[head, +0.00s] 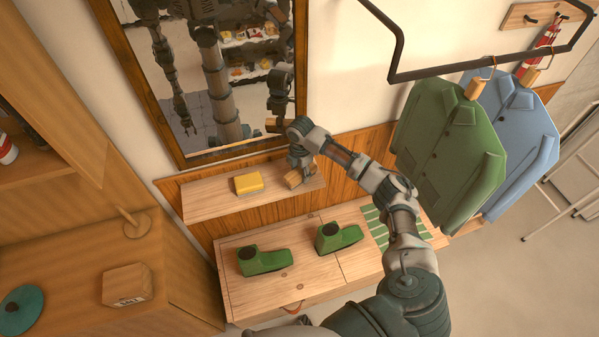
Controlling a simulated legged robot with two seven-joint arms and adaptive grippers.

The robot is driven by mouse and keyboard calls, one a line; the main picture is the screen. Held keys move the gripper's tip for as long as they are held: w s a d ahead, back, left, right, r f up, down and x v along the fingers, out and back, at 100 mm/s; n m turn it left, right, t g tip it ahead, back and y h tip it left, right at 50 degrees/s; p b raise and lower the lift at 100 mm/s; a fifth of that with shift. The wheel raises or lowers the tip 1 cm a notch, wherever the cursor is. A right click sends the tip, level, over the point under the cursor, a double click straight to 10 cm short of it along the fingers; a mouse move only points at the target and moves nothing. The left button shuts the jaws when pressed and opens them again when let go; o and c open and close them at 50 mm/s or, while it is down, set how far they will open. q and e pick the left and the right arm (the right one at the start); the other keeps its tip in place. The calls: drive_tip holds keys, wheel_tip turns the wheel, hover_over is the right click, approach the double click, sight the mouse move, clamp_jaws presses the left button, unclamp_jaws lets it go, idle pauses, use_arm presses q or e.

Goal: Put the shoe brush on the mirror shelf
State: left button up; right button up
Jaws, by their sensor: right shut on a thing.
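The mirror shelf (210,200) is a light wooden board on the wall under the large mirror. My right gripper (299,168) is over the right end of the shelf, shut on the brown shoe brush (294,180). The brush is partly hidden by the gripper. It is at the shelf's right end, but I cannot tell whether it touches the board. My left gripper does not show directly.
A yellow block (248,183) lies mid-shelf, left of the brush. The mirror (215,80) rises behind. Below stands a bench (300,275) with two green shoes (262,261). Green and blue jackets (450,145) hang at right. The shelf's left part is clear.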

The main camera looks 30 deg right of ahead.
sight(298, 174)
drive_tip(key=shift+w+a+r, duration=0.1)
drive_tip(key=shift+w+a, duration=0.05)
drive_tip(key=shift+w, duration=0.65)
drive_tip(key=f, duration=0.1)
drive_tip(key=f+p, duration=0.1)
drive_tip(key=f, duration=0.1)
drive_tip(key=shift+d+f, duration=0.2)
drive_tip(key=shift+d, duration=0.05)
drive_tip(key=shift+d+f, duration=0.25)
drive_tip(key=shift+d, duration=0.1)
drive_tip(key=o, duration=1.2)
drive_tip(key=shift+d, duration=0.1)
drive_tip(key=shift+a+r, duration=0.15)
drive_tip(key=shift+a, duration=0.35)
drive_tip(key=shift+a+r, duration=0.1)
drive_tip(key=shift+r, duration=0.15)
drive_tip(key=r, duration=0.3)
drive_tip(key=r+b, duration=0.1)
drive_tip(key=r, duration=0.3)
drive_tip(key=d+r+b, duration=0.1)
drive_tip(key=r, duration=0.2)
drive_tip(key=shift+d+r, duration=0.1)
drive_tip(key=shift+r, duration=0.1)
drive_tip(key=shift+a+r, duration=0.2)
drive_tip(key=shift+r, duration=0.3)
drive_tip(key=shift+a+r, duration=0.1)
drive_tip(key=shift+a, duration=0.2)
drive_tip(key=shift+d, duration=0.1)
